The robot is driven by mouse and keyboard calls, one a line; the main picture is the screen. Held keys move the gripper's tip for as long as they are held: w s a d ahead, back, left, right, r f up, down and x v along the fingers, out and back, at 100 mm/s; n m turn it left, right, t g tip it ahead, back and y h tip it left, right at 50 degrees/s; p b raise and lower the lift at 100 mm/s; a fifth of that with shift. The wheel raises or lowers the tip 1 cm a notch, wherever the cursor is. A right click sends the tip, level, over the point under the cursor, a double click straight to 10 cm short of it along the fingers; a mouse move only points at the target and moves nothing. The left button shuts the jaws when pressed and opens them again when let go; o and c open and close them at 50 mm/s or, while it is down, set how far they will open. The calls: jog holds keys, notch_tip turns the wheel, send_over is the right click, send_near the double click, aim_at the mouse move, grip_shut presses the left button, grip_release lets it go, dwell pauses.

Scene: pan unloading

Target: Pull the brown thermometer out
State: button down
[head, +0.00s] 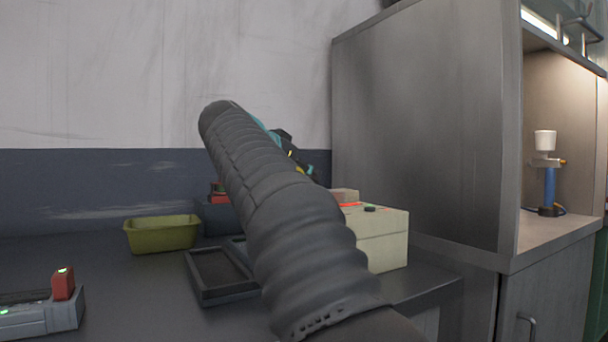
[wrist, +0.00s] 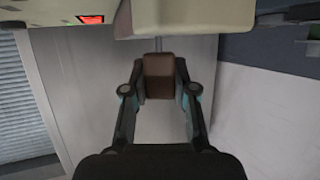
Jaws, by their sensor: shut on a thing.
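The brown thermometer (wrist: 159,76) shows as a brown block in the wrist view. My gripper (wrist: 159,90) is shut on it, with one finger at each side. A short thin stem runs from the block toward a cream part at the top of the wrist view; I cannot tell whether its tip is still inside. A cream box (head: 384,250) with a red display stands on the table in the head view, and a cream body with a red display (wrist: 90,19) shows in the wrist view. In the head view my arm hides the thermometer and most of my gripper.
A dark tray (head: 203,289) lies left of the box, with an olive bin (head: 162,235) behind it. A grey device with a red block (head: 63,284) stands at the front left. A tall grey cabinet (head: 430,120) stands close on the right, with a blue stand (head: 549,190) inside.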

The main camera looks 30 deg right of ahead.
jog(key=shift+r, duration=0.1)
jog(key=shift+a+r+p, duration=0.1)
jog(key=shift+r+p, duration=2.95)
jog(key=shift+r, duration=0.4)
